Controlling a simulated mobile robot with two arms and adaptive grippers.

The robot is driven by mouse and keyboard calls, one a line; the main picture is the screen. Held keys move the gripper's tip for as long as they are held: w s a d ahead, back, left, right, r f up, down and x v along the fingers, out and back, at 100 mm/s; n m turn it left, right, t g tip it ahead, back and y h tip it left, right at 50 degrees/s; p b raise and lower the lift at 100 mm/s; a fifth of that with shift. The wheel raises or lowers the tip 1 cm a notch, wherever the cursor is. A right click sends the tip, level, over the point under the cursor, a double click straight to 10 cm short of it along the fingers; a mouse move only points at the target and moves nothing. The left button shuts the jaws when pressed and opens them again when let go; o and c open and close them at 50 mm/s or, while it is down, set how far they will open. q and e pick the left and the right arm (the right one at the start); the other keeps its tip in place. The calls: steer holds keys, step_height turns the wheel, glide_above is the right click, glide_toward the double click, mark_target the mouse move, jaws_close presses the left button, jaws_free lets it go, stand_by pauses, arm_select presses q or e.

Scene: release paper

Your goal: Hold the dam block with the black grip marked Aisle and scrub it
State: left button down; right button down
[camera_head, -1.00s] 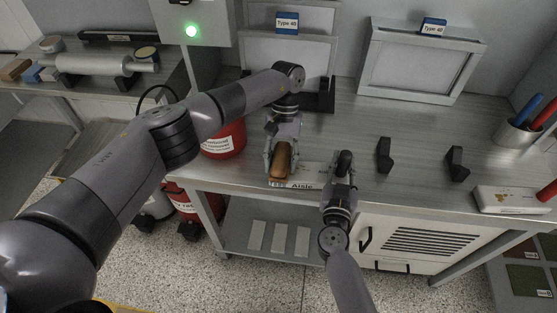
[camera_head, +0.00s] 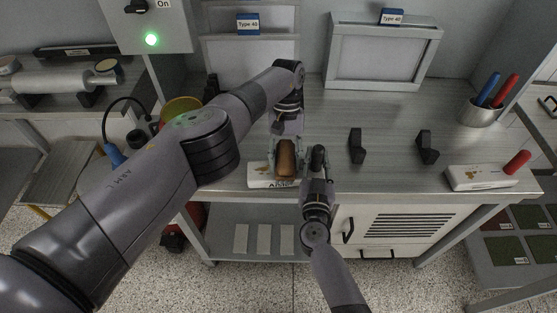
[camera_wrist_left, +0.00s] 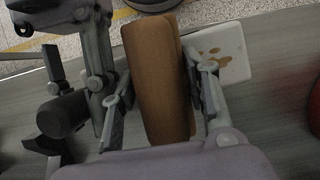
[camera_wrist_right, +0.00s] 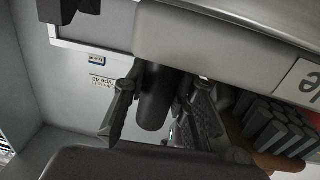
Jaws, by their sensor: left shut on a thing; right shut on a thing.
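The white dam block (camera_head: 258,182) lies at the front edge of the bench; its Aisle label shows partly, and brown stains show in the left wrist view (camera_wrist_left: 232,52). Its black grip (camera_head: 318,153) is at the right end. My right gripper (camera_head: 316,166) is shut on this grip, clear in the right wrist view (camera_wrist_right: 155,95). My left gripper (camera_head: 287,170) is shut on a brown brush (camera_head: 287,157) and holds it over the block, close beside the grip. Dark bristles (camera_wrist_right: 272,128) face the block's side; whether they touch it is unclear.
Two black holders (camera_head: 356,146) (camera_head: 427,148) stand to the right. A second stained white block (camera_head: 470,179) with a red grip (camera_head: 517,161) lies further right. A metal cup (camera_head: 481,113) holds blue and red handles. Framed panels stand at the back. Mid-bench is mostly clear.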

mark_target(286, 160)
arm_select(q)
steer(key=shift+s+d, duration=0.25)
steer(key=shift+d, duration=0.15)
steer(key=shift+w+a+r, duration=0.3)
steer(key=shift+w+r, duration=0.05)
steer(key=shift+r, duration=0.05)
steer(key=shift+d+r, duration=0.1)
steer(key=shift+r, duration=3.2)
steer(key=shift+s+f, duration=0.15)
